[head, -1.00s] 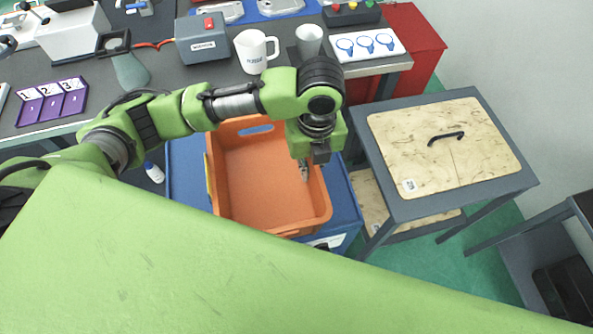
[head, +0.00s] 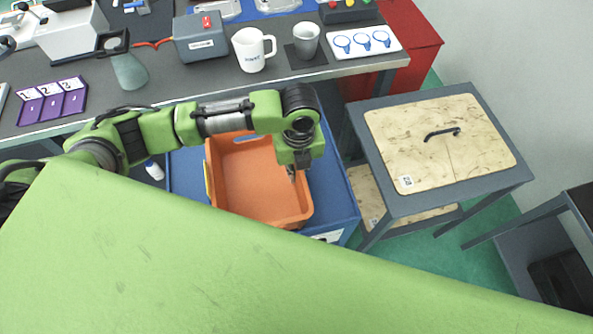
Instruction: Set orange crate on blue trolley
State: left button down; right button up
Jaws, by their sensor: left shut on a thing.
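The orange crate (head: 258,185) is an open, empty box in the middle of the head view. It appears over the top of the blue trolley (head: 333,196), whose blue surface shows to its left and right. I cannot tell whether the crate touches the trolley. My left gripper (head: 293,175) points down at the crate's right wall and is shut on it. Its fingertips are small and partly hidden. My right gripper is not in view.
A grey table with a wooden board (head: 440,145) stands close on the right. A small white bottle (head: 154,170) is left of the crate.

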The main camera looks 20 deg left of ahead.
pick_arm(q)
jog(key=c, duration=2.2)
grip_release()
jog(key=shift+f, duration=0.1)
notch_tip(320, 180, up, 12)
jog(key=shift+w+d+f+b, duration=0.1)
jog(key=shift+d+f+b, duration=0.1)
jog(key=shift+b, duration=0.5)
jog(key=shift+r, duration=0.4)
